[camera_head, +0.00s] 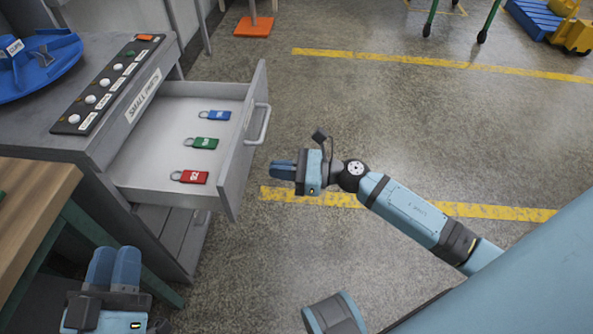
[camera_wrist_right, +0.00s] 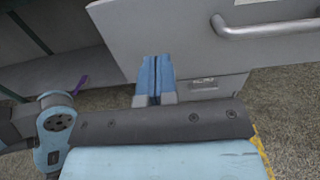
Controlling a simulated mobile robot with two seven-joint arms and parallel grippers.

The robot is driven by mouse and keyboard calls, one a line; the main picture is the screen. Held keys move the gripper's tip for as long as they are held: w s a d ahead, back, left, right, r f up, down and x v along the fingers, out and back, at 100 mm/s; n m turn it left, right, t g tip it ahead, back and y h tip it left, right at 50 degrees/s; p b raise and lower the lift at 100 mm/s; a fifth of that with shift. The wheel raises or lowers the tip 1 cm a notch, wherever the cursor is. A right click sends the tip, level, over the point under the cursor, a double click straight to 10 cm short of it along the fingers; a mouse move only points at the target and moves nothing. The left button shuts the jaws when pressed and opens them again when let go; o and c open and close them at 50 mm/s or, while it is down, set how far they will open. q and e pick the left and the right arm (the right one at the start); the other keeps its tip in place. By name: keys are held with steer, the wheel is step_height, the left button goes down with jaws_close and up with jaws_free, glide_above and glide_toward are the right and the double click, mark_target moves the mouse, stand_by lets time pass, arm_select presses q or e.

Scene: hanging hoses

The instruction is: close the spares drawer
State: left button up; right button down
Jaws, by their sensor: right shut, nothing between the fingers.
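A grey drawer (camera_head: 162,137) is pulled well out of the grey cabinet (camera_head: 88,147); the label above it reads "SMALL PARTS". Its front has a bar handle (camera_head: 262,125), which also shows in the right wrist view (camera_wrist_right: 270,31). My left gripper (camera_head: 114,252) looks shut and empty, low at left.
Below the open drawer is another grey front (camera_head: 185,237). A control strip (camera_head: 108,82) and blue round tray (camera_head: 45,65) sit on the cabinet top. A wooden bench (camera_head: 30,205) stands at left.

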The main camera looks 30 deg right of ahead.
mark_target(237, 166)
arm_select(q)
steer(key=shift+f, duration=0.35)
arm_select(e)
steer(key=x, duration=0.7)
steer(key=shift+a, duration=0.1)
